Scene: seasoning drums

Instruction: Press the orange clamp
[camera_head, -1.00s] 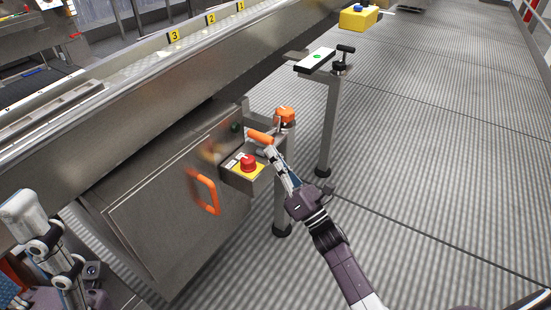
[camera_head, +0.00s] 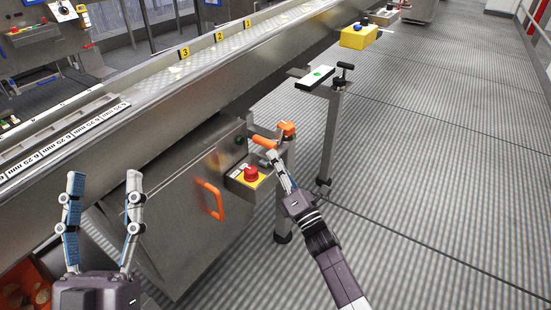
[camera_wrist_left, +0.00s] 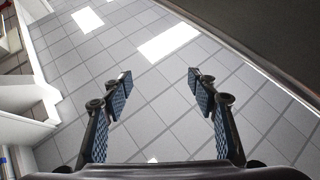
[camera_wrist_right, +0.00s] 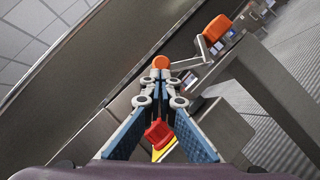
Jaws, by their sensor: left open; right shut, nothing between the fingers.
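The orange clamp handle (camera_head: 264,142) sticks out beside a steel post, above the control box. In the right wrist view its rounded orange end (camera_wrist_right: 161,62) sits just beyond my fingertips. My right gripper (camera_head: 273,156) is shut and empty, with its tips at the handle; I cannot tell whether they touch it. An orange block (camera_head: 287,128) sits on the post behind, and it also shows in the right wrist view (camera_wrist_right: 217,28). My left gripper (camera_head: 104,178) is open and empty at the lower left, away from the clamp, over tiled floor (camera_wrist_left: 150,110) in its wrist view.
A red button (camera_head: 251,173) on a yellow plate is close below my right fingers. A steel cabinet with an orange pull handle (camera_head: 213,200) stands left of it. The conveyor (camera_head: 150,100) runs behind. A post with a black-knobbed clamp (camera_head: 345,72) stands right. Floor at right is clear.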

